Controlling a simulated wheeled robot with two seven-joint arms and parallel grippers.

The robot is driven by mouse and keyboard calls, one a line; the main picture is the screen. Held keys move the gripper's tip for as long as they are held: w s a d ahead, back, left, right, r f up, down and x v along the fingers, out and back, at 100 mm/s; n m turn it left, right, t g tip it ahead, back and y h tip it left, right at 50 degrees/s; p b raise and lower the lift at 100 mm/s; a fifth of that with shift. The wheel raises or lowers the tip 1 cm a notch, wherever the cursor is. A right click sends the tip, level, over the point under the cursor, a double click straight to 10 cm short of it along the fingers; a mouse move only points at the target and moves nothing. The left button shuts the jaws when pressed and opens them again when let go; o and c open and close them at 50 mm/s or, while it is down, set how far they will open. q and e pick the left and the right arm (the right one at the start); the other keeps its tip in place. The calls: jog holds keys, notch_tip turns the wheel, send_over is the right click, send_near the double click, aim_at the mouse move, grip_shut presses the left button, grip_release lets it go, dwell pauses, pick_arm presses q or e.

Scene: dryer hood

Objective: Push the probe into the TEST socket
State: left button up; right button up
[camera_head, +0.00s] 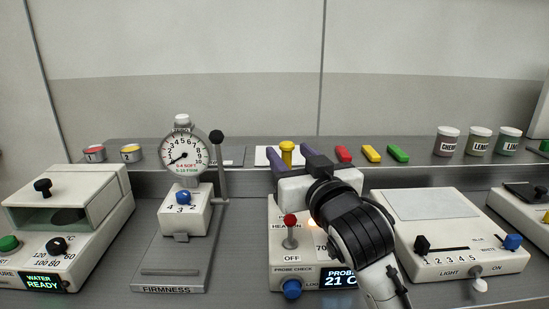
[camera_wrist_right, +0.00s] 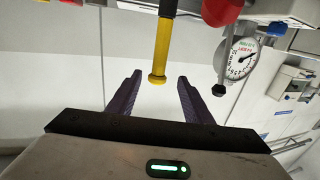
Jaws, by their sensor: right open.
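The probe, a yellow handle with a round end (camera_head: 287,152), stands at the back ledge behind the probe-check unit. In the right wrist view the yellow handle (camera_wrist_right: 163,45) points toward the jaws. My right gripper (camera_head: 291,157) is open, with its purple fingers on either side of the yellow handle in the head view. In the wrist view the handle's end lies between the fingertips (camera_wrist_right: 159,80) with gaps on both sides. The probe-check unit (camera_head: 283,254) has a display reading 21 C. My right arm covers part of it, and I cannot make out the TEST socket. My left gripper is not in view.
Red (camera_head: 343,153), yellow (camera_head: 371,153) and green (camera_head: 398,153) blocks lie on the ledge to the right. A firmness gauge (camera_head: 184,155) with a black-knobbed lever stands left. A red-knobbed lever (camera_head: 291,220) rises from the probe-check unit. A light box (camera_head: 435,205) stands right.

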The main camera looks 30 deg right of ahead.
aim_at(281, 142)
jog(key=shift+x, duration=3.95)
jog(key=shift+s+d+f, duration=0.1)
jog(key=shift+d+f, duration=0.05)
jog(key=c, duration=1.2)
jog(key=shift+o, duration=0.2)
notch_tip(281, 142, up, 10)
jog(key=p, duration=0.2)
